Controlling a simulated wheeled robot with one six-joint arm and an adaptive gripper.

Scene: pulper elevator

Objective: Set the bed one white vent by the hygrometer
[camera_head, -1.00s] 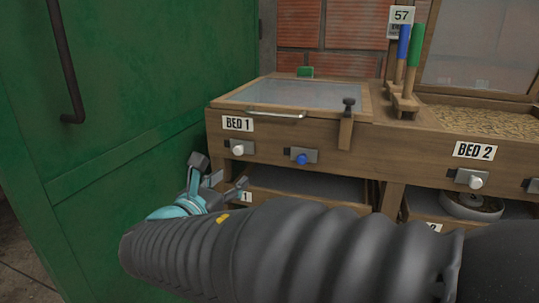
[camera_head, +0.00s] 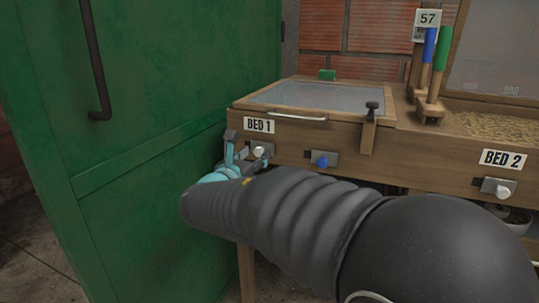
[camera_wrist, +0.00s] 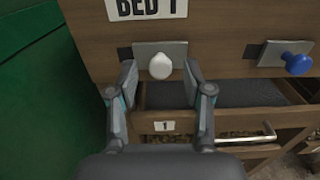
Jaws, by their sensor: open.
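The white vent knob (camera_wrist: 161,66) of bed one sits on a grey plate under the BED 1 label (camera_wrist: 147,8). The knob also shows in the head view (camera_head: 259,151), partly behind my fingers. My gripper (camera_wrist: 162,82) is open, with one finger on each side of the knob in the wrist view. It has not closed on it, and whether a finger touches it I cannot tell.
A blue knob (camera_head: 323,159) sits on its own plate right of the white one. A green door (camera_head: 150,130) stands close on the left. A drawer (camera_wrist: 165,125) marked 1 lies below. Bed two's white knob (camera_head: 497,188) is farther right.

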